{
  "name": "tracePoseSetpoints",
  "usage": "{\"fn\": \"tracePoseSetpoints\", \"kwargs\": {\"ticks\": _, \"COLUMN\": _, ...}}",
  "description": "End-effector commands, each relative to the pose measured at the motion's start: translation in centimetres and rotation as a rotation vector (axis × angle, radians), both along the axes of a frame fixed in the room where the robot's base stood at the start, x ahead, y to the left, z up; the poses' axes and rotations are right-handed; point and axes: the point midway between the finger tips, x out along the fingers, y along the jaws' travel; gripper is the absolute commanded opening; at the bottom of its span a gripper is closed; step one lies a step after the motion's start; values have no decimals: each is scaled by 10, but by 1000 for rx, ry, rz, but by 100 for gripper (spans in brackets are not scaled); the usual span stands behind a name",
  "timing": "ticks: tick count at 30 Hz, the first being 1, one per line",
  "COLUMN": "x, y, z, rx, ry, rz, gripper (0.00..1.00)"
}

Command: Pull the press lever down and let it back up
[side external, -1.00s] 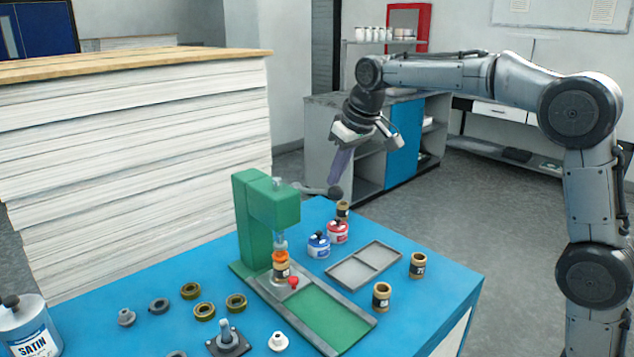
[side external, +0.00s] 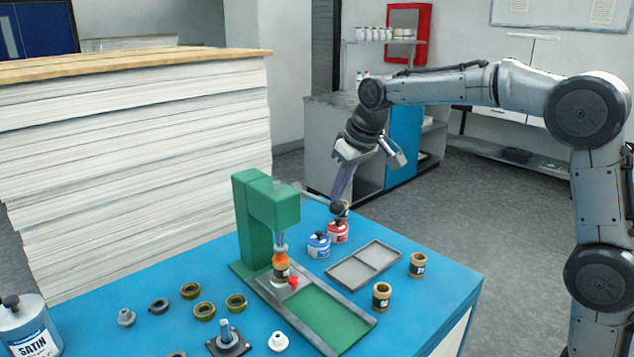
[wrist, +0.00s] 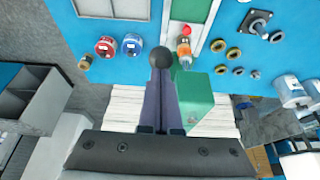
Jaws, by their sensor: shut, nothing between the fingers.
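The green press (side external: 268,210) stands on the blue table. Its lever (side external: 316,195) reaches out to the right and slopes down to a dark round knob (side external: 338,208). My gripper (side external: 340,194) is shut, with its purple-grey fingers pointing down and their tips at the top of the knob. In the wrist view the knob (wrist: 161,57) shows right at the tips of the closed fingers (wrist: 161,78). The press's ram (side external: 281,243) is right above an orange-topped brown piece (side external: 281,270) on the press base. The press body (wrist: 195,98) is partly hidden by the fingers in the wrist view.
A blue-labelled jar (side external: 318,246) and a red-labelled jar (side external: 337,232) stand below the knob. A grey divided tray (side external: 366,263) and brown rolls (side external: 382,296) are to the right. Several rings and small parts lie in front. A tall paper stack (side external: 135,160) stands behind left.

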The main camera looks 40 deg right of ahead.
Motion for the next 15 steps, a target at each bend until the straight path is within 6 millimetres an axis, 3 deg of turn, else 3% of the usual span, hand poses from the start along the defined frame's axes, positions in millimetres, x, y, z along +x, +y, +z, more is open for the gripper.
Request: {"fn": "tracePoseSetpoints", "kwargs": {"ticks": 15, "x": 1, "y": 0, "z": -8, "rx": 0, "ry": 2, "rz": 0, "gripper": 0}}
